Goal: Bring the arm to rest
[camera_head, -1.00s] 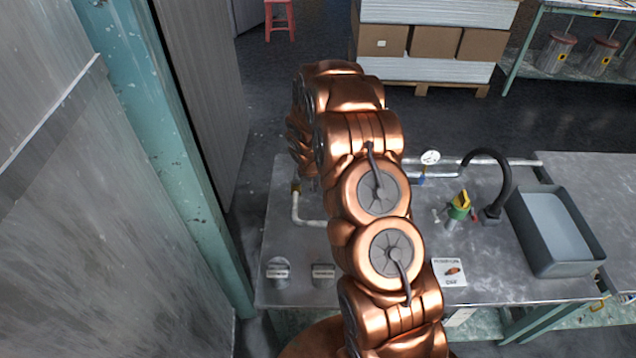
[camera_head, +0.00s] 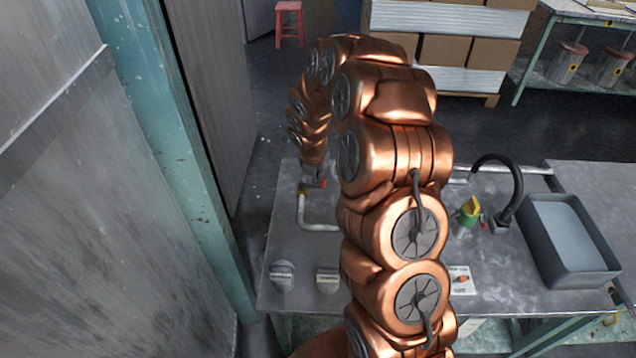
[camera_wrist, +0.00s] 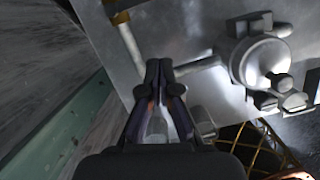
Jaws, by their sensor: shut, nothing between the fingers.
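My copper arm (camera_head: 395,150) rises from the bottom of the head view and curls over to the left above the grey bench (camera_head: 500,262). Its far end hangs down above the bench's left part, near a pale bent pipe (camera_head: 304,212). In the wrist view my gripper (camera_wrist: 158,66) is shut, its dark fingertips together and nothing between them. Past the tips are the pipe (camera_wrist: 130,42) and its brass fitting. In the head view I cannot clearly make out the fingers.
Two grey knob-like fittings (camera_head: 282,276) (camera_head: 327,281) stand at the bench's front left. A green and yellow valve (camera_head: 468,212), black curved spout (camera_head: 512,185) and grey basin (camera_head: 567,240) lie to the right. A teal post (camera_head: 180,170) and grey panel stand close on the left.

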